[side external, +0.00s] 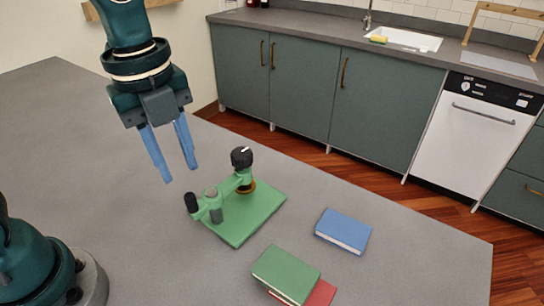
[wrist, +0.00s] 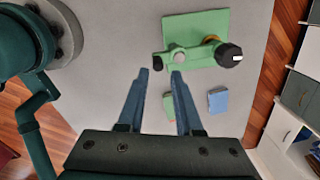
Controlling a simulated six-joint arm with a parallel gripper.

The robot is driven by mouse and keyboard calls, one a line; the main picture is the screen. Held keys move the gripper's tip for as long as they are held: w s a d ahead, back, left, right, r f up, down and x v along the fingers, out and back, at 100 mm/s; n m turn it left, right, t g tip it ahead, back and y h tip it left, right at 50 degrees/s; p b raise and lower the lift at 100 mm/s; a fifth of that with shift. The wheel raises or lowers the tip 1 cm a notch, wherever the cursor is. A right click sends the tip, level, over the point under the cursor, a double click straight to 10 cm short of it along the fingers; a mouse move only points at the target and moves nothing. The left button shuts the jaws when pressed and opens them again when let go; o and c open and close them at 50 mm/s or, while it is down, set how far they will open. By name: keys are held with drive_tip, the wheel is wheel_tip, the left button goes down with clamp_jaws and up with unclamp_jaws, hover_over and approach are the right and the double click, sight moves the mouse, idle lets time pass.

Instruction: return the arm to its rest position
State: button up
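My gripper (side external: 180,160) hangs in the air above the grey table, its two blue fingers pointing down. The fingers are apart and nothing shows between them. In the wrist view my gripper (wrist: 161,74) also shows the two fingers spread and empty. My dark green arm comes down from the top of the side view, with my base at the lower left.
A green board with a small mechanism (side external: 245,215) stands right of my gripper. A blue book (side external: 343,230) lies farther right. A green book (side external: 285,272) lies on a red book (side external: 321,294) near the front. The table's left part (side external: 60,130) is clear.

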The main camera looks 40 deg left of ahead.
drive_tip(key=s+a+n+t, duration=0.2)
drive_tip(key=s+n, duration=0.1)
drive_tip(key=n, duration=0.7)
drive_tip(key=s+a+n+t, duration=0.2)
drive_tip(key=s+n, duration=0.1)
drive_tip(key=n, duration=0.8)
drive_tip(key=shift+a+t, duration=0.25)
drive_tip(key=shift+t, duration=0.15)
drive_tip(key=shift+s, duration=0.1)
